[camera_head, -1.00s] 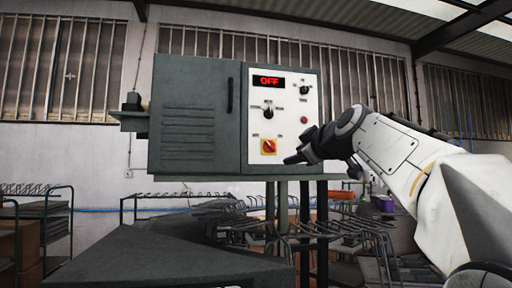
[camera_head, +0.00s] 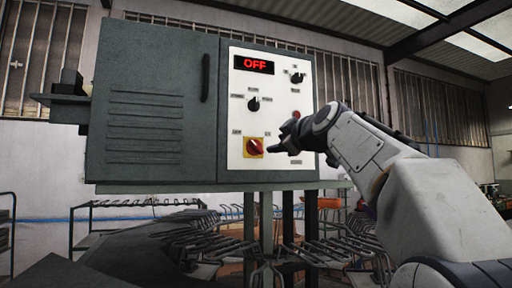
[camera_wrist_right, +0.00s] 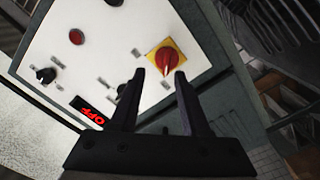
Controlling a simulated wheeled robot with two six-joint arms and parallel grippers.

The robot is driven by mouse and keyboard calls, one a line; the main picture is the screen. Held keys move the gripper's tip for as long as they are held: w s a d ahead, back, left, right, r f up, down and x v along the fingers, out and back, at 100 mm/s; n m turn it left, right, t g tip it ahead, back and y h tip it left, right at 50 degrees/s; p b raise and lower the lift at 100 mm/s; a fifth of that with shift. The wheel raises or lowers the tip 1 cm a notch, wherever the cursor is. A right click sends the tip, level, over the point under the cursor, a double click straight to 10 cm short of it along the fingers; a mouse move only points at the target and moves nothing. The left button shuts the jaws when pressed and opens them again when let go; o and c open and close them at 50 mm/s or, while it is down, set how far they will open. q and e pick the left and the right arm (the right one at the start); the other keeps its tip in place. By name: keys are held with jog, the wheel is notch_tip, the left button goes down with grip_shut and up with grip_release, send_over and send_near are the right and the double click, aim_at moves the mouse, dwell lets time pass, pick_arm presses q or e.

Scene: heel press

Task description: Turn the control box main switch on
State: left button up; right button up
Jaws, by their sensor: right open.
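The control box (camera_head: 155,110) is a grey cabinet with a white panel (camera_head: 292,125) on its right side. The main switch (camera_head: 254,147) is a red knob on a yellow square, low on the panel. The display (camera_head: 253,64) reads OFF in red. My right gripper (camera_head: 275,148) is just right of the switch in the head view. In the right wrist view my right gripper (camera_wrist_right: 157,80) is open, and the red switch (camera_wrist_right: 167,58) shows beyond and between its fingertips; contact cannot be told. My left gripper is not in view.
Two black knobs, an upper one (camera_head: 297,77) and a middle one (camera_head: 254,104), sit on the panel above the switch. Wire racks (camera_head: 200,240) stand below the box.

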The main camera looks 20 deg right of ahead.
aim_at(258, 147)
jog(key=shift+y, duration=0.3)
jog(key=w+p, duration=0.1)
jog(key=w, duration=0.2)
jog(key=w+a+p, duration=0.1)
jog(key=w+p, duration=0.1)
jog(key=w, duration=0.1)
jog(key=w+a+p, duration=0.1)
jog(key=w+p, duration=0.1)
jog(key=w, duration=0.1)
jog(key=shift+w+a+r, duration=0.1)
jog(key=shift+w, duration=0.45)
grip_shut()
